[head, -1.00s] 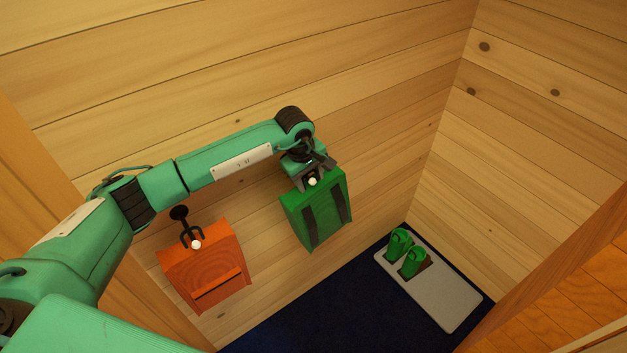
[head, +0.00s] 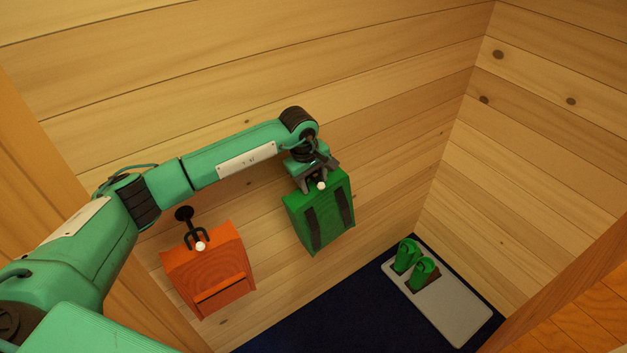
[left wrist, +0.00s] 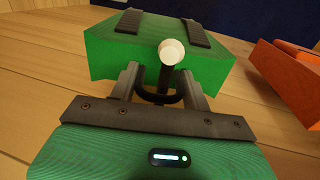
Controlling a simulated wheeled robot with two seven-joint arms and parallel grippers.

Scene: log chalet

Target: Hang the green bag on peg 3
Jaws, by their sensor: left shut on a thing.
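The green bag (head: 319,218), with two dark straps, is upright against the log wall, right of the orange bag. My left gripper (head: 318,180) is above it, shut on its dark handle. A white-tipped peg (head: 321,186) shows at the top of the green bag. In the left wrist view, the white peg tip (left wrist: 172,52) on a dark stem stands between my fingers, at the dark handle loop (left wrist: 160,98). The stem appears to pass through the loop, but its root is hidden. The peg's number cannot be read. My right gripper is not in view.
An orange bag (head: 209,278) hangs on another white-tipped peg at the left; it also shows in the left wrist view (left wrist: 288,77). Green boots (head: 415,264) stand on a grey tray (head: 462,317) on the dark blue floor. Wooden walls enclose the corner.

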